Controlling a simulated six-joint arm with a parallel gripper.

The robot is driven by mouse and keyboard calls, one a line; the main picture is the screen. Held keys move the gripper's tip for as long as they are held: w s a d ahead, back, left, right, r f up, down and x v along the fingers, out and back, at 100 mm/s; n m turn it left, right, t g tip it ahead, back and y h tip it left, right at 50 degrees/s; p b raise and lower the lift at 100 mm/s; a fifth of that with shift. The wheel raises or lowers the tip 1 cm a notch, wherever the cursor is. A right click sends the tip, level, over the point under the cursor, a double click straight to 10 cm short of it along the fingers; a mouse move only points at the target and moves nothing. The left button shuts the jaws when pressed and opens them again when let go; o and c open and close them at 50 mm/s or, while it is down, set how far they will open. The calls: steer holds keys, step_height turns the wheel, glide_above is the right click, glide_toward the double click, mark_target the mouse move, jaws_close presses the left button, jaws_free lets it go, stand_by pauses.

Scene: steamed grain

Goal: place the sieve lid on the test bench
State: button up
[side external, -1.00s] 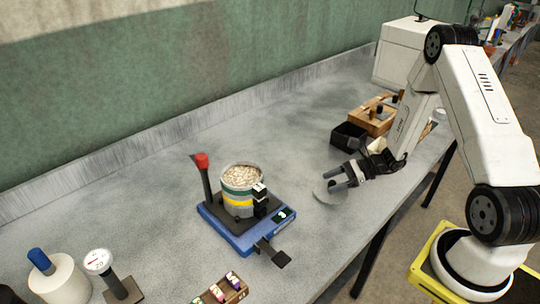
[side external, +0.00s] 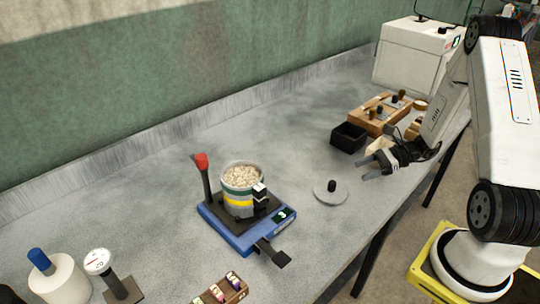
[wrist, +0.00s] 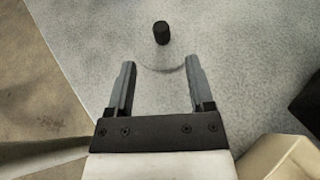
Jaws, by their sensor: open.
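The sieve lid (side external: 323,195) is a flat pale grey disc with an upright black knob. It lies on the grey test bench (side external: 150,195), to the right of the blue device, near the front edge. In the wrist view the lid's knob (wrist: 161,33) stands ahead of the fingertips, and its pale disc is hard to tell from the bench. My gripper (side external: 367,168) is open and empty, to the right of the lid and apart from it. The wrist view also shows my gripper's fingers (wrist: 160,75) spread with nothing held between them.
A blue device (side external: 245,230) carries an open container of grain (side external: 241,175) and a red-topped lever (side external: 201,162). A black box (side external: 348,138) and a wooden block with knobs (side external: 385,114) stand behind my gripper. A gauge (side external: 98,262) stands front left. The bench's left middle is clear.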

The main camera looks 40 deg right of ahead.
steer(key=shift+a, duration=0.1)
stand_by(0.3)
steer(key=shift+a+r+n+g, duration=0.1)
steer(key=shift+a+n+g, duration=0.2)
steer(key=s+a+r+n+g+h, duration=0.1)
steer(key=a+r+n+h, duration=0.3)
steer(key=a+n, duration=0.4)
steer(key=s+a+r+n+g+h, duration=0.1)
steer(key=a+r+n+g+h, duration=0.3)
steer(key=a+n, duration=0.5)
steer(key=n+h, duration=0.2)
steer(key=n, duration=0.6)
steer(key=shift+s+a+r+h, duration=0.2)
steer(key=shift+s+r+h, duration=0.1)
steer(key=shift+s+r, duration=0.05)
